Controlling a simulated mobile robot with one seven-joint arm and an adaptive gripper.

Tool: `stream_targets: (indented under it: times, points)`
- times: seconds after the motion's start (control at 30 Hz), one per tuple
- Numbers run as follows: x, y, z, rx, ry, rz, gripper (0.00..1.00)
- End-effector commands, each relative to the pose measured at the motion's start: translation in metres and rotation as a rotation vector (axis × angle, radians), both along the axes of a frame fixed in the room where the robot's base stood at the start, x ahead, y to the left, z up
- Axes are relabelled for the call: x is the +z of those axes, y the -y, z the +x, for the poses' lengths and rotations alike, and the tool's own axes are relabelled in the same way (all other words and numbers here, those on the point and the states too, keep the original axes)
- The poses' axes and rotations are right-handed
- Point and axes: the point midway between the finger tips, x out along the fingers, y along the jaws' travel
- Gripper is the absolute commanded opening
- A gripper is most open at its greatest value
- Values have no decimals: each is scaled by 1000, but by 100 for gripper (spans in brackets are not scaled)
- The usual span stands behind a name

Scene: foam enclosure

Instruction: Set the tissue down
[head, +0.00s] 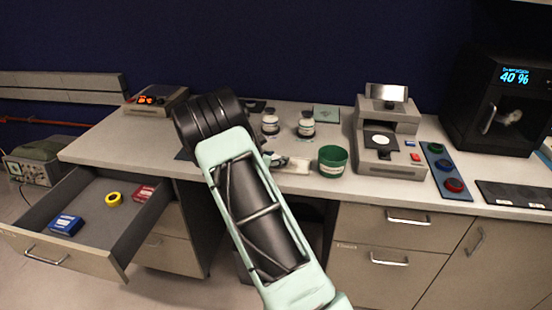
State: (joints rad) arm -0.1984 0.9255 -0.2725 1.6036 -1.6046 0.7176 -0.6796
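My arm crosses the middle of the view and hides part of the bench. What looks like part of my gripper (277,160) shows just right of the arm, low over the bench's front edge. Its fingers are too small and covered to tell open from shut. A small whitish thing (299,165), possibly the tissue, is beside it, left of the green cup (332,161). I cannot tell whether it is held or lies on the bench.
Two lidded jars (306,125) stand behind. A grey instrument (388,135) and a blue strip with round knobs (445,170) are right, before a black cabinet (500,105). An open drawer (85,215) juts out left. The bench top (110,140) is clear at far left.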

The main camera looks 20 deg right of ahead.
Motion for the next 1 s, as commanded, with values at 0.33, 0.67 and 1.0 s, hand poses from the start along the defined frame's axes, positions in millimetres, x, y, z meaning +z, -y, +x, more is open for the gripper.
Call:
stream_targets:
  times: [0.33, 0.67, 1.0]
  points:
    - [27, -42, -25, 3, 2, 1, 38]
    - [51, -84, -54, 2, 1, 0, 38]
    - [55, -91, -59, 0, 0, 0, 38]
